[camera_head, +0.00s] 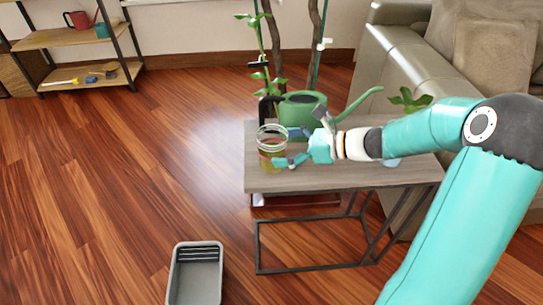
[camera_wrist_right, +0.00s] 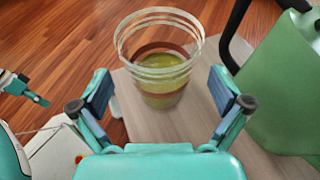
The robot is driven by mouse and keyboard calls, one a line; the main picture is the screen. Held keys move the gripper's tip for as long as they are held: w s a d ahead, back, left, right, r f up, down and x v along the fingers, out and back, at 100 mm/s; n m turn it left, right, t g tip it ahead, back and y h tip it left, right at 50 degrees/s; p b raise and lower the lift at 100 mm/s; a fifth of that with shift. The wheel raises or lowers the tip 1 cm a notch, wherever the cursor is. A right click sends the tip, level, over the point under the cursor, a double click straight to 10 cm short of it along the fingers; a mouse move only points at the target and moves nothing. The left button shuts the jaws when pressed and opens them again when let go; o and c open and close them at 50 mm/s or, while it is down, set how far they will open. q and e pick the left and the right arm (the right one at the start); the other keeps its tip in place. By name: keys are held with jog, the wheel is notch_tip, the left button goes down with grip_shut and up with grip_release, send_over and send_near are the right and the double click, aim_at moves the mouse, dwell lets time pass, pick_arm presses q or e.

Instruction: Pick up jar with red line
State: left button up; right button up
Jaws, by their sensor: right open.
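The jar with the red line (camera_head: 271,149) is clear glass with yellow-green contents and a reddish band. It stands upright near the left end of the small wooden side table (camera_head: 345,178). My right gripper (camera_head: 289,149) is open at the jar's right side, its fingers pointing at it. In the right wrist view the jar (camera_wrist_right: 160,62) shows ahead between the two spread fingers, with a gap on each side. A teal and dark piece at that view's left edge looks like part of my left gripper (camera_wrist_right: 26,90); its jaws cannot be made out.
A green watering can (camera_head: 302,109) stands close behind the jar; in the wrist view it is at the right (camera_wrist_right: 284,85). A plant rises behind the table. A sofa (camera_head: 405,75) is at the right. A grey tray (camera_head: 197,249) lies on the floor. Floor to the left is clear.

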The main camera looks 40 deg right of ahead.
jog(key=x, duration=0.3)
jog(key=shift+w+a+f+b, duration=0.1)
jog(key=shift+w+f+b, duration=0.05)
jog(key=shift+f+b, duration=0.15)
jog(key=c, duration=1)
jog(key=shift+r, duration=0.1)
jog(key=shift+c, duration=1.1)
